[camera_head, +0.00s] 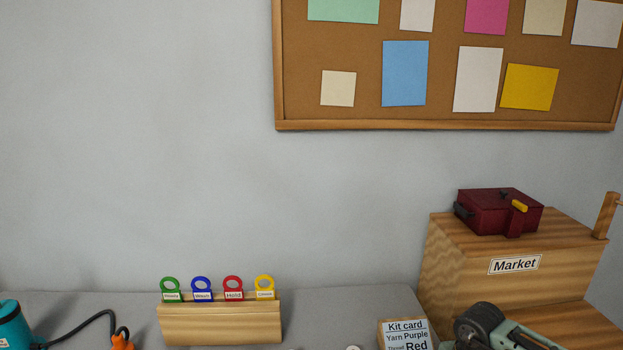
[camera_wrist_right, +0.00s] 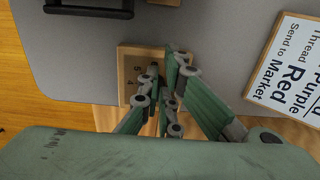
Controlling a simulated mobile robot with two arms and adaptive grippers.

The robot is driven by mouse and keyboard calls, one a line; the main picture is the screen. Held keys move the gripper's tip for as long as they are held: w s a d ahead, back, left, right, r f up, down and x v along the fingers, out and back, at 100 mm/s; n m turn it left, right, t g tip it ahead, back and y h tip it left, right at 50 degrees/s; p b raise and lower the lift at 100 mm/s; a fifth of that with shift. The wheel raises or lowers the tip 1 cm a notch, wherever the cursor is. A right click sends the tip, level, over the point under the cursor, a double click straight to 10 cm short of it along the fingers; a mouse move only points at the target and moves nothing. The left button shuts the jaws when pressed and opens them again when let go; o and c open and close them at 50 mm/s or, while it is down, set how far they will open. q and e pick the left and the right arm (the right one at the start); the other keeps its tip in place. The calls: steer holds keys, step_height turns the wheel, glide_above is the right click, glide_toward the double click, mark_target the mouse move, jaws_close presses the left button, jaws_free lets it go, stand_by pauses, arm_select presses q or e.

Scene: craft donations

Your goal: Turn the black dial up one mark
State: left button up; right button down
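In the right wrist view a small wooden-framed panel (camera_wrist_right: 124,88) with numerals, 4 and 5 among them, is at the table's edge. My right gripper (camera_wrist_right: 163,66) is in front of it, and its green fingers cover the panel's right part. The fingertips look close together at the panel. I cannot make out the black dial clearly; the fingers hide that area, and I cannot tell whether they hold it. In the head view only part of my right arm shows at the bottom right. My left gripper is not in view.
A kit card (camera_head: 405,334) stands near the table's front; it also shows in the right wrist view (camera_wrist_right: 290,75). A wooden rack (camera_head: 220,325) holds coloured ring tags. A wooden Market stand (camera_head: 460,265) bears a dark red box (camera_head: 490,212). A teal object (camera_head: 12,328) with a black cable is at left.

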steer(key=shift+s+d+f+b, duration=0.15)
steer(key=shift+s+f, duration=0.15)
steer(key=shift+s, duration=0.3)
steer(key=shift+s+d+f+b, duration=0.15)
steer(key=shift+s+f, duration=0.15)
steer(key=shift+s, duration=0.5)
steer(key=shift+s+a, duration=0.2)
steer(key=shift+a, duration=0.1)
step_height(320, 180, up, 6)
steer(key=p, duration=0.3)
steer(key=shift+w+r, duration=0.25)
steer(key=shift+w, duration=0.05)
